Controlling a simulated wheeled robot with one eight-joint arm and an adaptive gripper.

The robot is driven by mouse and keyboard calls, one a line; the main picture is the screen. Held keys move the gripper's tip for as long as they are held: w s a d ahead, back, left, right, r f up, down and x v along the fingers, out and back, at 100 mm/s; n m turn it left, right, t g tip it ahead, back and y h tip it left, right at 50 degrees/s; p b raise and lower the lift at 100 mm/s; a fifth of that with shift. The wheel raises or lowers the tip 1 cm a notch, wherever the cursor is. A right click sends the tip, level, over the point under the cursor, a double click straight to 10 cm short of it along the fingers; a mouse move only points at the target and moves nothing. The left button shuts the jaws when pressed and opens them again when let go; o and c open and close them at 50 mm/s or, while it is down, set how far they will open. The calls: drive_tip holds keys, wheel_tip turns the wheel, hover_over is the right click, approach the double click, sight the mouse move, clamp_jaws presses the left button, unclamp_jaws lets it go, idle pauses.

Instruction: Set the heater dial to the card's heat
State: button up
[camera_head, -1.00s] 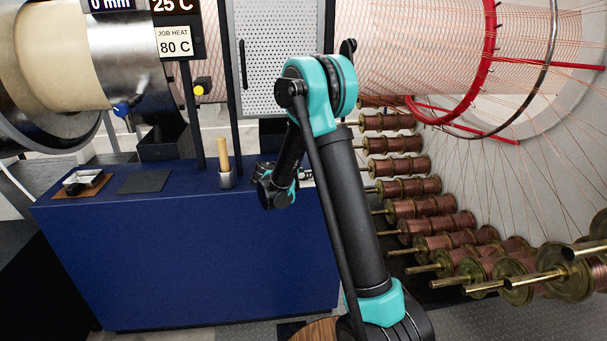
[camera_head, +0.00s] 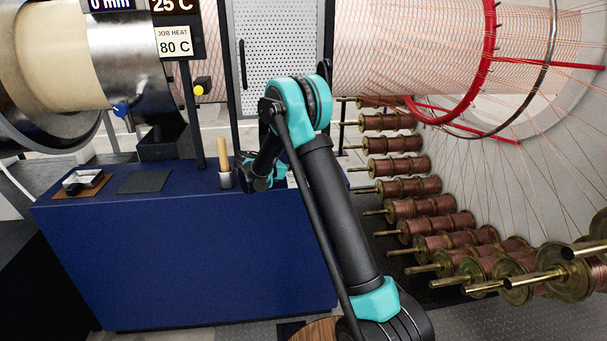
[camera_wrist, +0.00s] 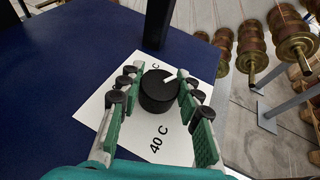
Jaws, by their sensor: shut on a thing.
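The job heat card (camera_head: 173,41) reads 80 C and hangs on a post at upper left in the head view. The heater dial (camera_wrist: 158,92) is a round black knob with a white pointer mark, on a white plate (camera_wrist: 98,113). The mark points to the upper right in the wrist view. The plate reads 40 C near its lower edge; another label is mostly hidden behind the dial and fingers. My gripper (camera_wrist: 155,82) is shut on the dial, one finger on each side. In the head view my arm hides the dial.
A display above the card reads 25 C (camera_head: 173,6). Several copper spools (camera_head: 398,167) stand to the right.

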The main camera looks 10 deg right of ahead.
idle(0.3)
drive_tip(key=o, duration=1.2)
drive_tip(key=shift+a, duration=0.1)
drive_tip(key=v, duration=1.2)
drive_tip(key=shift+w, duration=0.2)
